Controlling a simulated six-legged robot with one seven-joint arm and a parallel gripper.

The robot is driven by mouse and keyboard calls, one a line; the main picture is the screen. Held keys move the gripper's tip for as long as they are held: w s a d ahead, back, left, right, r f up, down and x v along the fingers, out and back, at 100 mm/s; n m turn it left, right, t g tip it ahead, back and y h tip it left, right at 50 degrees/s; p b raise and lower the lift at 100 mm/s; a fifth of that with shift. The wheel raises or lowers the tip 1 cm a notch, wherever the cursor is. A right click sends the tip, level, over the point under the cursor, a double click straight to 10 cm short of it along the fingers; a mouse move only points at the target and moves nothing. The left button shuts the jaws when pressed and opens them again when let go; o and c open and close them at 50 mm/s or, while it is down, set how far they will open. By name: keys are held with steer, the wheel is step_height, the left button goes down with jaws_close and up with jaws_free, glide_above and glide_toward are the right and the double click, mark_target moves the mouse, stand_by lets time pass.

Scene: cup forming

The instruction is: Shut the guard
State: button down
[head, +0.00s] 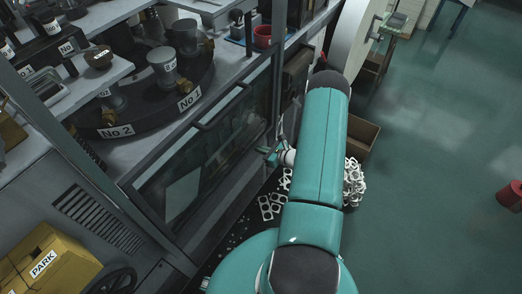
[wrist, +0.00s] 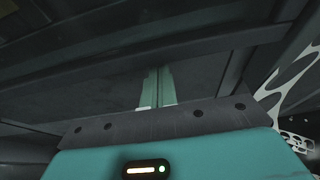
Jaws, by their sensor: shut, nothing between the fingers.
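The guard (head: 190,165) is a dark framed panel with see-through panes on the front of the machine, left of my arm in the head view. A bar-like handle (head: 224,107) runs along its upper edge. The space above it is uncovered, and the dark round table with No 1 and No 2 labels shows there. My gripper (head: 270,154) is low by the guard's right end, partly hidden by my arm. In the wrist view my gripper (wrist: 156,88) has its pale green fingers together and empty, before dark panels and a crossing bar. I cannot tell whether they touch anything.
White punched scrap (head: 354,184) is heaped right of my arm, by a brown box (head: 361,136). More scrap lies on the dark floor mat at the machine's foot. A yellow PARK box (head: 45,262) is at lower left. Green floor at right is mostly clear, with a red object (head: 510,195).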

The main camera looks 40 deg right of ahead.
mark_target(256, 86)
step_height(256, 86, up, 32)
steer(key=shift+r, duration=0.25)
steer(key=shift+w+r, duration=0.1)
steer(key=shift+r, duration=0.2)
steer(key=shift+d, duration=0.1)
